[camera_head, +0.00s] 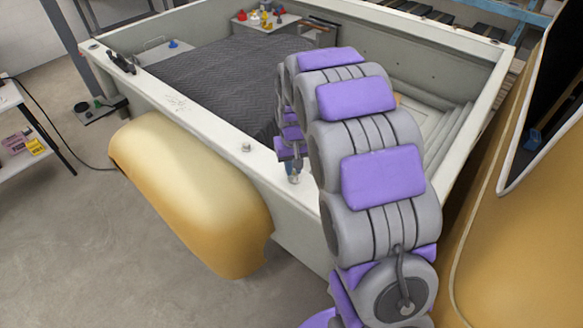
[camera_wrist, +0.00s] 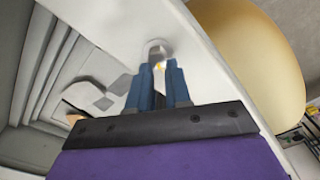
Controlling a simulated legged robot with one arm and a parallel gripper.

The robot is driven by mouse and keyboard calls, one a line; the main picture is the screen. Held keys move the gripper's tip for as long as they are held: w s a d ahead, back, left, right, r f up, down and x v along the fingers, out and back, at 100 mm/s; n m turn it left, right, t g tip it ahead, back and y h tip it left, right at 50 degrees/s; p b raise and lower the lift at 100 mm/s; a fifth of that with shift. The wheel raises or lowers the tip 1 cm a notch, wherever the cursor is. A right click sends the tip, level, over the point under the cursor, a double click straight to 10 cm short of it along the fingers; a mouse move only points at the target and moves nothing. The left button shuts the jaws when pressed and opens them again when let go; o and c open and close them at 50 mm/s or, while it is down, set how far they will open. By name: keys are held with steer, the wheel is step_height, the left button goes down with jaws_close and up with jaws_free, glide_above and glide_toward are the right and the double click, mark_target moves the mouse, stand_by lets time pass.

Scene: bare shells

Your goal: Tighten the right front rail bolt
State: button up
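My gripper (camera_wrist: 159,68) reaches down to the top of the white truck-bed side rail (camera_head: 215,132). Its two blue fingers stand apart, with a gap between them. A shiny round metal bolt head (camera_wrist: 158,48) shows right at the fingertips, with a small yellow spot below it. In the head view, a bit of silver metal (camera_head: 294,178) shows just under the fingers on the rail. I cannot tell whether the fingers press on the bolt. Another bolt (camera_head: 246,147) stands on the same rail, to the left of my gripper.
A yellow fender (camera_head: 190,190) bulges from the bed's outer side. A dark ribbed mat (camera_head: 220,80) covers much of the bed. Dark tools (camera_head: 120,62) lie on the far left corner of the rail. A yellow body panel (camera_head: 515,240) stands close at right. Open floor (camera_head: 70,240) lies at left.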

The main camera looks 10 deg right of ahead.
mark_target(294, 176)
steer(key=shift+o, duration=0.6)
steer(key=shift+g, duration=0.3)
steer(key=r, duration=0.2)
steer(key=d+r, duration=0.1)
steer(key=r, duration=0.1)
steer(key=shift+s, duration=0.3)
step_height(294, 176, up, 13)
steer(key=shift+a+r+p, duration=0.15)
steer(key=shift+a+p, duration=0.15)
steer(key=shift+p, duration=0.1)
steer(key=shift+a, duration=0.15)
steer(key=s+f+b, duration=0.3)
steer(key=s+f, duration=0.2)
steer(key=s, duration=0.6)
steer(key=s+f+g+b, duration=0.1)
steer(key=s+f+b, duration=0.2)
steer(key=s, duration=0.9)
steer(key=s+f+b, duration=0.2)
steer(key=s+f, duration=0.6)
steer(key=s, duration=0.3)
steer(key=shift+s+g+b, duration=0.3)
steer(key=shift+b, duration=0.1)
